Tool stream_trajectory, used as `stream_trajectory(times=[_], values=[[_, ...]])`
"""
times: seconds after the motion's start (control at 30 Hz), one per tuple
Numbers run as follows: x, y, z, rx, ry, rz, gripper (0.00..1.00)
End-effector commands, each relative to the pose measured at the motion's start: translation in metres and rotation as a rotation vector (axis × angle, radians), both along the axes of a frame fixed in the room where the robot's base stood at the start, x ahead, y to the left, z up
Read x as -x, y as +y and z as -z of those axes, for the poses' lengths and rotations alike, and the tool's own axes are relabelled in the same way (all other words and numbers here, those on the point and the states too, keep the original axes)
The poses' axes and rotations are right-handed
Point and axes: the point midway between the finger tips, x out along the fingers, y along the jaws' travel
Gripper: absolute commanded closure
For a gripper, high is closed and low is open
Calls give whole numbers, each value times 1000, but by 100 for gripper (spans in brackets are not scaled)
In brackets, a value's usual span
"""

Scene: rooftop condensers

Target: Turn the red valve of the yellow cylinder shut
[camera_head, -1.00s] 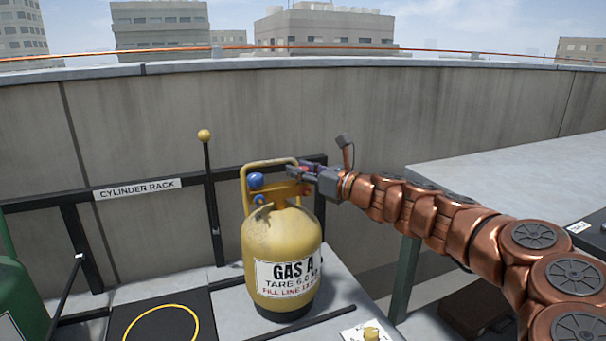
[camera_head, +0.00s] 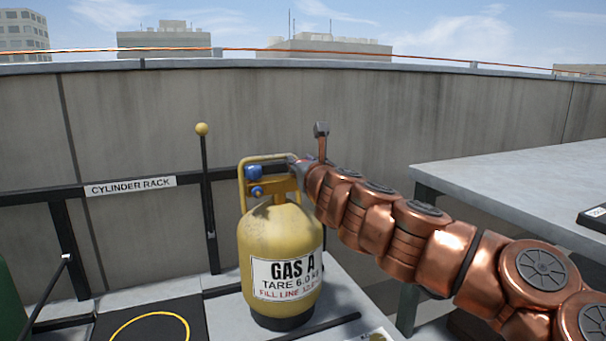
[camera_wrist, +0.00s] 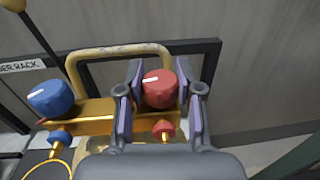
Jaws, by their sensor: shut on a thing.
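The yellow cylinder (camera_head: 277,238), labelled GAS A, stands upright on the grey rack surface. In the wrist view the red valve knob (camera_wrist: 160,90) sits between the two fingers of my gripper (camera_wrist: 160,92), which is shut on it. In the head view my gripper and the red valve are mostly hidden behind my wrist; the blue knob (camera_head: 254,172) shows there.
The cylinder's yellow handle (camera_wrist: 118,50) arches just behind the knobs. A black rack frame (camera_head: 105,190) and a lever with a yellow ball (camera_head: 202,129) stand at the left. A grey table (camera_head: 510,180) is at the right. A yellow ring (camera_head: 150,320) marks the black mat.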

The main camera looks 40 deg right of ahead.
Motion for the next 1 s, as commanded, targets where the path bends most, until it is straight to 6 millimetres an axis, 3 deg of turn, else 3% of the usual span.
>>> stream_trajectory(times=[1.0], values=[[-1, 2, -3, 1, -1, 542, 100]])
